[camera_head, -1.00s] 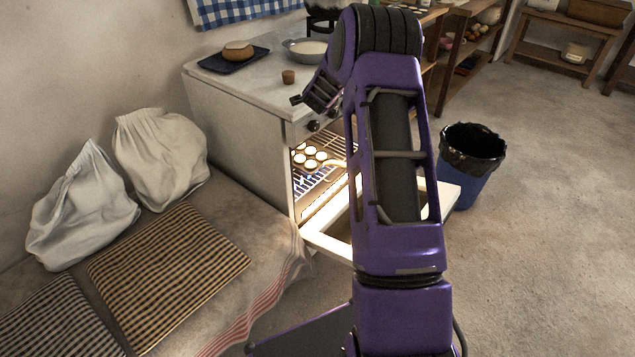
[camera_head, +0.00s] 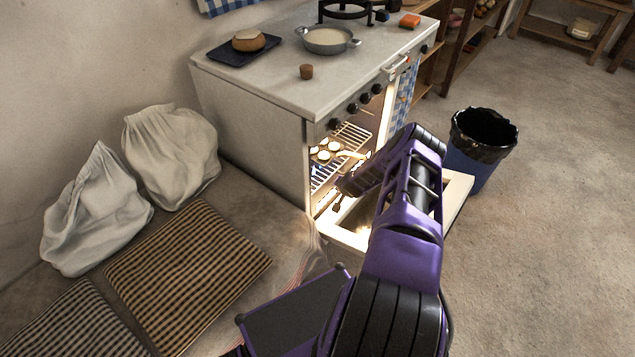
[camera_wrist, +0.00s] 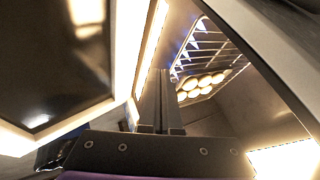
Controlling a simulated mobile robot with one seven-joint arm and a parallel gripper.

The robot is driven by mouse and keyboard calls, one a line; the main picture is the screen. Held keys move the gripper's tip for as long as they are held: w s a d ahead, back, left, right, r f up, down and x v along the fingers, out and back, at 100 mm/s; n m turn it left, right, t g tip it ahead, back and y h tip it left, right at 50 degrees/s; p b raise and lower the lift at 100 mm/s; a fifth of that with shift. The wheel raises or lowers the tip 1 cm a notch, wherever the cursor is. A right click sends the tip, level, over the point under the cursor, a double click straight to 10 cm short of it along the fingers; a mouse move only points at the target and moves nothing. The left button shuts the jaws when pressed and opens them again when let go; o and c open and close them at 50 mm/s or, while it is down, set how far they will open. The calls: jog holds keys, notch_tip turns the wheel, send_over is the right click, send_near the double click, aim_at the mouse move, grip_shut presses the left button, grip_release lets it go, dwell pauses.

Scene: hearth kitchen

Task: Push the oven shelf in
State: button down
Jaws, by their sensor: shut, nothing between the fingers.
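The oven shelf (camera_head: 352,134) is a wire rack inside the lit oven, with a tin of pale round buns (camera_head: 325,151) on it. The shelf (camera_wrist: 222,49) and the buns (camera_wrist: 200,88) also show in the wrist view, beyond my fingers. The oven door (camera_head: 456,196) is folded down open; its glass and pale frame fill the left of the wrist view (camera_wrist: 122,60). My gripper (camera_head: 338,203) is low at the oven mouth, over the open door; its fingers (camera_wrist: 160,75) are shut and empty. My arm hides part of the opening, and I cannot tell whether the fingers touch anything.
A blue bin (camera_head: 470,168) stands right of the door.

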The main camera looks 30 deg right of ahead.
jog(key=w+f+b, duration=0.6)
jog(key=w+f, duration=0.2)
jog(key=w, duration=0.1)
jog(key=shift+w, duration=0.15)
dwell(0.4)
